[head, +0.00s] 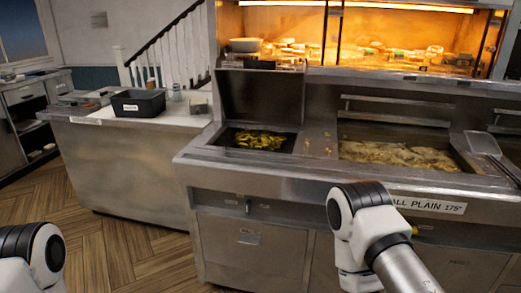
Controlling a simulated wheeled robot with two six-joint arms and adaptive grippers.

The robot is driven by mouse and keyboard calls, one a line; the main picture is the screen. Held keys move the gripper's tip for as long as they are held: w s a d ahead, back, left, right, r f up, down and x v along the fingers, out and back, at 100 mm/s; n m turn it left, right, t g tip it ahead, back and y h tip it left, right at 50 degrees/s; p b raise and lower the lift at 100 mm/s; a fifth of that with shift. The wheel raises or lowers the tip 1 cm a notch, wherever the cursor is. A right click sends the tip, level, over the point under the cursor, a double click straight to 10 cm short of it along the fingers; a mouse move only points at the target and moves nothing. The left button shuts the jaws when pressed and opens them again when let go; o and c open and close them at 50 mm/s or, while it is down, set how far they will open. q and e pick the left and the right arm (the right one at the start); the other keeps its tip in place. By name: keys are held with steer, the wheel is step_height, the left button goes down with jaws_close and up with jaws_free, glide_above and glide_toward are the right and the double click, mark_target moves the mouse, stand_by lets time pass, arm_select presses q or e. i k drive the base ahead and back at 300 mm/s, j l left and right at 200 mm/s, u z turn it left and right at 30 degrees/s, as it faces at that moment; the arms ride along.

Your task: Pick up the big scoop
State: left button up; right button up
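A metal scoop (483,143) with a flat, wide head lies at the right side of the frying range, by the edge of the large fryer vat (400,154). Its handle (508,172) runs down toward the right and leaves the picture. I cannot tell whether it is the big scoop, as no other scoop shows for comparison. Parts of my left arm show at the bottom left and parts of my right arm at the bottom, right of centre. Neither gripper is in the picture, and nothing visible touches the scoop.
The range front (300,190) stands close ahead, with a smaller vat (259,139) holding fried food. A lit warming cabinet (380,35) is above. A counter (120,125) on the left bears a dark labelled tub (138,103). The wooden floor (130,240) at left is clear.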

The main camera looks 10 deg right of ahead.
mark_target(198, 109)
steer(key=i+j+z, duration=0.2)
steer(key=i+j, duration=1.25)
